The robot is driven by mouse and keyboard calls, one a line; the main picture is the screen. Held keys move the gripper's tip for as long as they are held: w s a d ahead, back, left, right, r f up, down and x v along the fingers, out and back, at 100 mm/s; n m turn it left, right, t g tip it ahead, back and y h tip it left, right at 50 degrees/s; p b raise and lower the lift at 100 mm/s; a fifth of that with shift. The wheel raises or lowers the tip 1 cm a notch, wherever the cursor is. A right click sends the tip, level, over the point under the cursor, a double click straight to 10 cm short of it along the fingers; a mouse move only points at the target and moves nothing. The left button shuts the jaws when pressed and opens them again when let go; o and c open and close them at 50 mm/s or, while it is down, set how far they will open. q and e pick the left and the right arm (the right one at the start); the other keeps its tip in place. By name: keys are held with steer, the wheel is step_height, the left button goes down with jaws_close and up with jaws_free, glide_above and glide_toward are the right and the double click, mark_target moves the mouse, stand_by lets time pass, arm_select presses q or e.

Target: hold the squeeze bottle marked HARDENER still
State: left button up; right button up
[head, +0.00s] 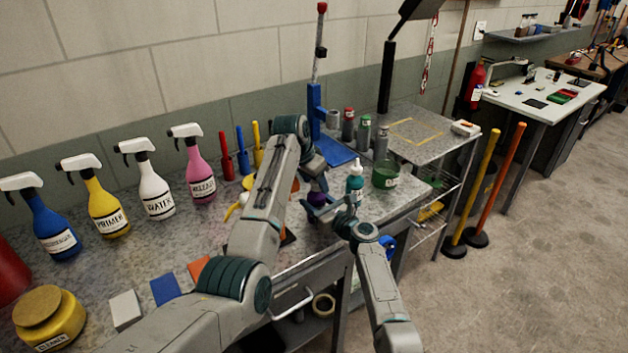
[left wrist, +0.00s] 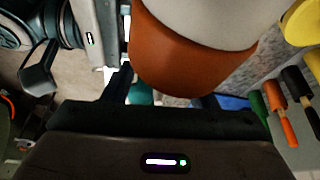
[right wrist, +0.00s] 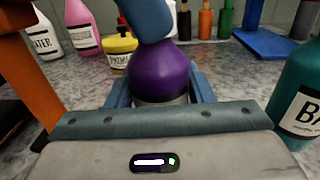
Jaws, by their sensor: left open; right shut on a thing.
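A purple, round-shouldered bottle (right wrist: 160,75) with a pale band stands between the blue fingers of my right gripper (right wrist: 160,92), which is shut on it. No HARDENER marking can be read on it. In the head view the purple bottle (head: 317,198) shows small above the bench, with my right gripper (head: 322,208) around it. My left gripper (head: 314,170) is open just above and behind it, partly hidden by its own arm. A blue part (right wrist: 148,18) overhangs the purple bottle in the right wrist view. The left wrist view shows a large orange-and-grey object (left wrist: 185,65) close by, unidentified.
A teal bottle (head: 355,182) and a green tub (head: 385,174) stand right of my right gripper. Spray bottles (head: 150,180) line the wall side on the left. Sanding blocks (head: 165,289) lie near the bench's front edge. Several cans (head: 364,130) stand at the back.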

arm_select(q)
steer(key=c, duration=1)
steer(key=shift+m, duration=0.3)
steer(key=shift+w+a+m+g+h, duration=0.15)
steer(key=shift+m+g+h, duration=0.25)
steer(key=shift+m, duration=0.8)
steer(key=shift+w+m+g, duration=0.1)
steer(key=shift+m+g, duration=0.5)
steer(key=shift+m, duration=1)
steer(key=o, duration=1)
